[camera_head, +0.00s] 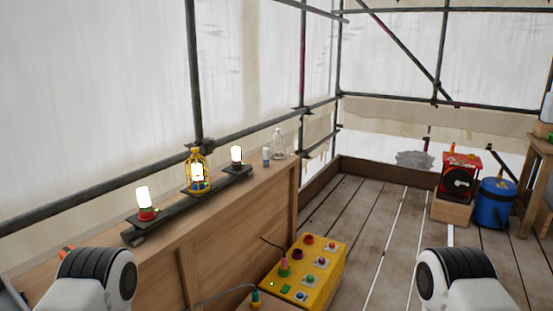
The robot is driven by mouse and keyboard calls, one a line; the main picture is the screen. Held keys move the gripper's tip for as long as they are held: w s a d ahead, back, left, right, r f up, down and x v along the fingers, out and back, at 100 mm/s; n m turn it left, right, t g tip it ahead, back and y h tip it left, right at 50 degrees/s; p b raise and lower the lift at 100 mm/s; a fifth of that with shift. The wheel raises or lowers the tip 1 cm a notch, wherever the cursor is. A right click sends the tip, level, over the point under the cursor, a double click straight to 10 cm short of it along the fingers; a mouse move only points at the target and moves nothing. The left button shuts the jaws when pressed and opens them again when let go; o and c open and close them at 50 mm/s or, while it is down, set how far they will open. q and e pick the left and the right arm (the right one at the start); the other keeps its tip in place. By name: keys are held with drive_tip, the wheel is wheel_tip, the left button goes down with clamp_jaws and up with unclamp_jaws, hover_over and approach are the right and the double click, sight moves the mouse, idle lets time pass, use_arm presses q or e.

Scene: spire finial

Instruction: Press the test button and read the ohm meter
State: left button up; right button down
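A yellow box (327,283) with several coloured buttons and sockets on its sloped top stands beside the wooden bench, low in the middle of the head view. A pink plug (284,264) stands upright on its left side, with a dark cable. I cannot tell which button is the test button. A red box (460,176) with a round black face and a pale mark stands at the right; whether it is the ohm meter, I cannot tell. Links of my two arms show at the bottom left and bottom right, but neither gripper is in view.
Lit lamps (197,173), one in a yellow cage, stand on a dark rail (180,214) on the wooden bench (225,234). A blue drum (494,205) and a wooden table (541,150) stand at the right. Scaffold poles and sheeting enclose the plank floor (378,215), which is clear in the middle.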

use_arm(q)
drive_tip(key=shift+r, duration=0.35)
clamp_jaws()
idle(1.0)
